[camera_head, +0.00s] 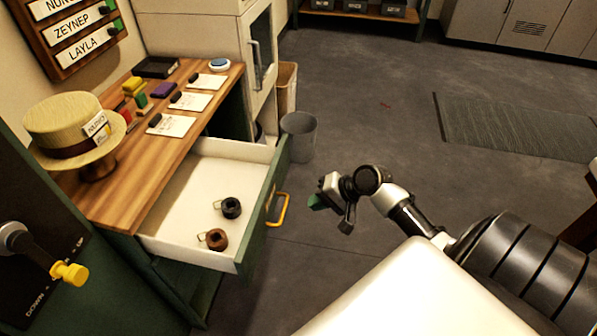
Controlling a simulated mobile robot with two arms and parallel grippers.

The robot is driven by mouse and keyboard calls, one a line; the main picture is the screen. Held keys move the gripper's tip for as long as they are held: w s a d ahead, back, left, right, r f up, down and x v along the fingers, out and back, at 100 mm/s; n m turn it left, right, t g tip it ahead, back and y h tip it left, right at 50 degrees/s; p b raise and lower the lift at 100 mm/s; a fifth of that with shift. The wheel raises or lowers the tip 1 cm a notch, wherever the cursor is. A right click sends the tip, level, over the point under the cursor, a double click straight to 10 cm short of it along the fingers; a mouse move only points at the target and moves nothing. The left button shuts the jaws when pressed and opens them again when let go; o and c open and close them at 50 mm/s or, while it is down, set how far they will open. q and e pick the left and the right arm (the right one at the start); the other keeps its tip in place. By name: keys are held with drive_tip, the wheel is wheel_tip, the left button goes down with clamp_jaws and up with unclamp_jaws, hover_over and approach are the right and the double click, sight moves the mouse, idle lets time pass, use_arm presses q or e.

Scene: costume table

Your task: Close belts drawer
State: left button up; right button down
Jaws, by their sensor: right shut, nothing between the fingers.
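The belts drawer (262,197) stands pulled out from under the wooden table top (165,150). Its front is green with a yellow handle (279,209) on the outer face. Inside the white drawer lie a black rolled belt (231,208) and a brown rolled belt (216,239). My right gripper (329,198) is to the right of the drawer front, apart from the handle. It is shut and holds nothing. My left gripper is not in view.
A straw hat (66,118) on a stand, paper cards (171,125) and small colored blocks (137,86) sit on the table. A grey bin (299,135) stands on the floor behind the drawer. Open floor lies to the right.

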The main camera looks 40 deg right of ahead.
sight(269, 213)
drive_tip(key=x, duration=0.3)
drive_tip(key=r+x, duration=0.1)
drive_tip(key=x, duration=0.3)
drive_tip(key=w+a+x, duration=0.1)
drive_tip(key=x, duration=0.2)
drive_tip(key=shift+w+a, duration=0.1)
drive_tip(key=shift+a, duration=0.05)
drive_tip(key=shift+w+a, duration=0.5)
drive_tip(key=shift+w, duration=0.05)
